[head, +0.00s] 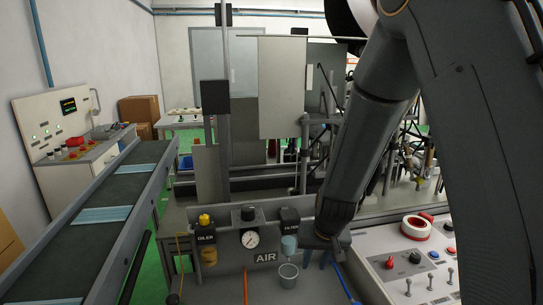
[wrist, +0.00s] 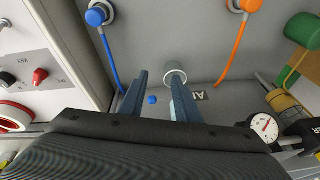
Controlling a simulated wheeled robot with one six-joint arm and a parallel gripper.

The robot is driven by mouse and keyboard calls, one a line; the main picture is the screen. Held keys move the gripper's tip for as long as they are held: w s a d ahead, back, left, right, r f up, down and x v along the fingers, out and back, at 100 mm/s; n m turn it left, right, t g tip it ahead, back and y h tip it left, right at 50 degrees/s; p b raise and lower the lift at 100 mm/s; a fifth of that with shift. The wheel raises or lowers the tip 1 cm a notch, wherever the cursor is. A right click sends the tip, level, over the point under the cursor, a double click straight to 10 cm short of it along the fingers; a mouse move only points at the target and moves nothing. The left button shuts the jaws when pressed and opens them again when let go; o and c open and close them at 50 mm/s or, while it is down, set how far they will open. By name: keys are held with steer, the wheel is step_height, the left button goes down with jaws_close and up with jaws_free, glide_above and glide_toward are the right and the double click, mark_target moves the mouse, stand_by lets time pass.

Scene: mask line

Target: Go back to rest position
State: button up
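My gripper (head: 320,258) is low in front of the grey air panel (head: 225,285), at the lower middle of the head view. In the wrist view its two blue-grey fingers (wrist: 160,95) stand apart with a gap between them, and I see nothing clamped. My arm covers the right side of the head view.
An oiler (head: 206,240), a pressure gauge (head: 249,238) and a filter (head: 290,222) line the panel. Blue and orange hoses (wrist: 237,45) run close by. A control panel (head: 415,275) with switches and a red-white ring lies right. A conveyor (head: 115,190) carrying blue masks runs left.

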steer(key=s+d+r+g, duration=0.1)
steer(key=s+d+r, duration=0.2)
steer(key=s, duration=0.5)
steer(key=s+d+r+g+b, duration=0.1)
steer(key=s+d+r, duration=0.3)
steer(key=s, duration=0.5)
steer(key=shift+s+r+h, duration=0.2)
steer(key=shift+r+h, duration=0.2)
steer(key=shift+r, duration=0.2)
